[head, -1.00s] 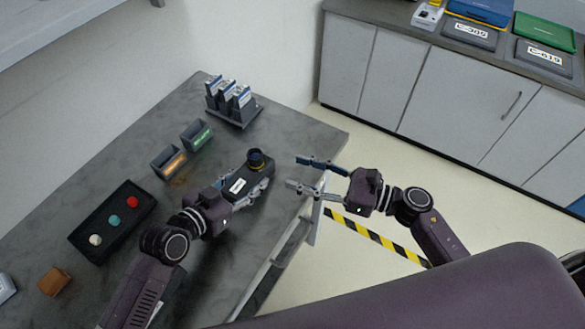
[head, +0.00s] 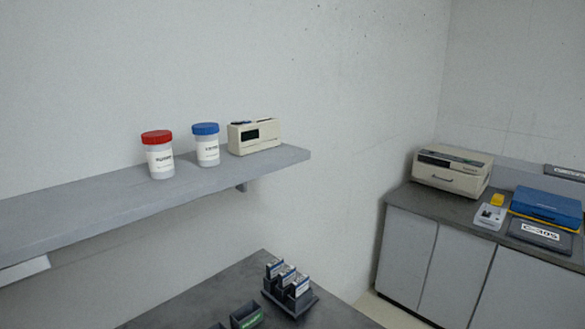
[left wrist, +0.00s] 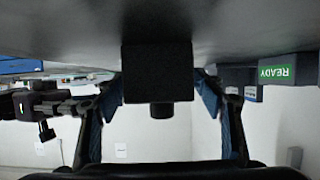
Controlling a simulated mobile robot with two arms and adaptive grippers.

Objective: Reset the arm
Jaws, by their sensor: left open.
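My left gripper (left wrist: 162,108) is open in the left wrist view, with one finger on each side of a dark box (left wrist: 157,68). The box has a short round knob and is seen against the grey table top (left wrist: 60,22); this view is upside down. I cannot tell whether the fingers touch the box. A dark jointed part at the left of that view looks like my right gripper (left wrist: 62,106); its jaws are unclear. Neither gripper shows in the head view now.
The head view shows a wall shelf (head: 110,207) with a red-lidded jar (head: 160,160), a blue-lidded jar (head: 207,148) and a beige device (head: 254,136). Below are a rack (head: 290,289) and a green-labelled bin (head: 246,316). A side counter (head: 433,203) holds a beige machine (head: 451,172).

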